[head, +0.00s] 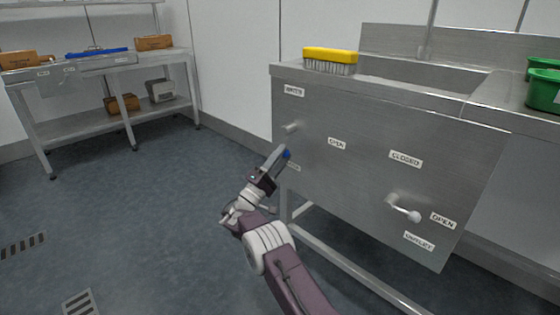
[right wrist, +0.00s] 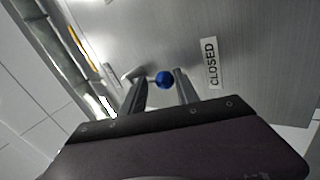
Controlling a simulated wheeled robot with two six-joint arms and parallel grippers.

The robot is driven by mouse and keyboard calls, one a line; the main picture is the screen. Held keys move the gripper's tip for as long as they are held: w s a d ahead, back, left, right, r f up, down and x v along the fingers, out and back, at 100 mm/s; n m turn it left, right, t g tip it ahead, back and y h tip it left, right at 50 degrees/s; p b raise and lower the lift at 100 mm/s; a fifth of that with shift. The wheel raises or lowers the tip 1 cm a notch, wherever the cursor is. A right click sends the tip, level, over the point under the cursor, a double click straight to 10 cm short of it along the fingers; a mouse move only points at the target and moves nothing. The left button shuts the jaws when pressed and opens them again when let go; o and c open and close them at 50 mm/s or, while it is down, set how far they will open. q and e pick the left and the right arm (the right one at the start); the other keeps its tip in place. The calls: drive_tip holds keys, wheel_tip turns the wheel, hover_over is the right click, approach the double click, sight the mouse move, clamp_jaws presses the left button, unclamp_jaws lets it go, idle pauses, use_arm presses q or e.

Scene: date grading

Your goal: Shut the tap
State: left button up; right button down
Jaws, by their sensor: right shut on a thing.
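A tap with a blue knob (head: 287,154) is on the left of the steel sink's front panel (head: 350,185). Its pale pivot (head: 291,127) shows above the knob. My right gripper (head: 279,157) is shut on the blue knob. In the right wrist view, the blue knob (right wrist: 163,79) sits between the two fingers, and the lever points from its pivot toward the CLOSED label (right wrist: 211,63). In the head view, an OPEN label (head: 336,143) is right of this tap; the label below it is partly hidden by my gripper. My left gripper is not in view.
A second tap with a white knob (head: 414,216) is lower right on the panel, near another CLOSED label (head: 405,159) and OPEN label (head: 442,220). A yellow brush (head: 330,56) lies on the sink edge. Green containers (head: 543,90) stand at right. A steel table (head: 110,66) stands at back left.

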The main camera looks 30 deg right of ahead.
drive_tip(key=shift+w+d+r, duration=0.1)
drive_tip(key=shift+r, duration=0.3)
drive_tip(key=c, duration=0.9)
unclamp_jaws()
drive_tip(key=shift+f, duration=0.2)
drive_tip(key=p+v, duration=0.3)
drive_tip(key=v, duration=0.6)
